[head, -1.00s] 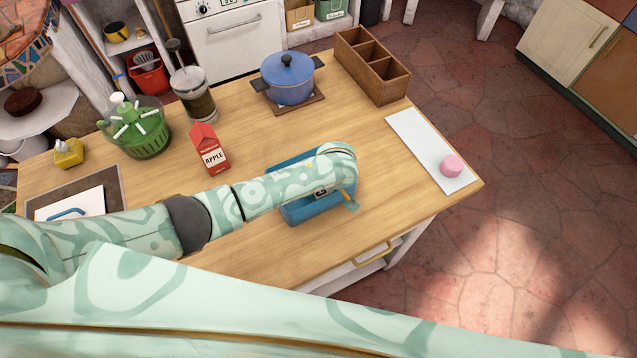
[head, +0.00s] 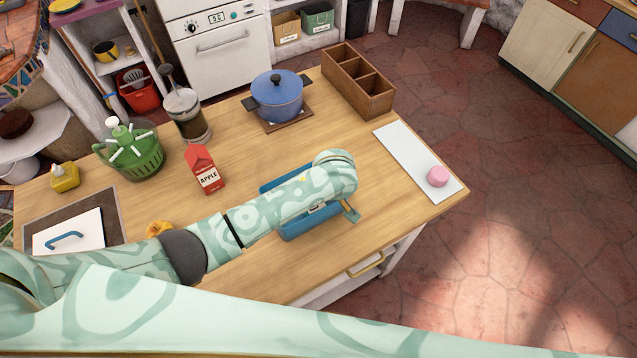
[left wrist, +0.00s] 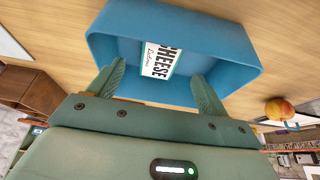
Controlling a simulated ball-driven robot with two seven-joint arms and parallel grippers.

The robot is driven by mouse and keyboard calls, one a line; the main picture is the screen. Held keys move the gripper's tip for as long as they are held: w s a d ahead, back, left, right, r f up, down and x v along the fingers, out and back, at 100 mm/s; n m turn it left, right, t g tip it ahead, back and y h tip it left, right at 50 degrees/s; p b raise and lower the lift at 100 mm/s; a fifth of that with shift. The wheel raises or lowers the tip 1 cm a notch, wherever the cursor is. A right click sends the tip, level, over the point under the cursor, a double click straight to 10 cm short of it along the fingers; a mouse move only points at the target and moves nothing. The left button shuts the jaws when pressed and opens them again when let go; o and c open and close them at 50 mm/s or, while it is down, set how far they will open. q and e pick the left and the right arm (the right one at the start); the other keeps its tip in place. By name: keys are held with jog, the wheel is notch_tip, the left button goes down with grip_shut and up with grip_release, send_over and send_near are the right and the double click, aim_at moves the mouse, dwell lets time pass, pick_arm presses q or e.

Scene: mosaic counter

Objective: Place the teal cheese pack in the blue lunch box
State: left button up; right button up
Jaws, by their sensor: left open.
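The blue lunch box (head: 300,228) stands open on the wooden counter, partly covered by my left arm in the head view. In the left wrist view the lunch box (left wrist: 250,62) lies beyond my fingers. The teal cheese pack (left wrist: 160,60), with a white label reading CHEESE, shows inside the box, apart from the fingertips. My left gripper (left wrist: 158,82) is open and empty, its two fingers spread at the box's near side. In the head view the cheese pack is hidden by my arm. My right gripper is not in view.
A red apple carton (head: 205,172), a blue pot (head: 277,98) and a wooden divided box (head: 360,85) stand behind the lunch box. A white board (head: 410,155) with a pink round thing (head: 437,176) lies right. A peach (left wrist: 278,109) shows in the wrist view.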

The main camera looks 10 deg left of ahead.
pick_arm(q)
jog(key=p+v, duration=0.1)
jog(key=v, duration=0.4)
jog(key=shift+s+r, duration=0.1)
jog(key=shift+r, duration=0.25)
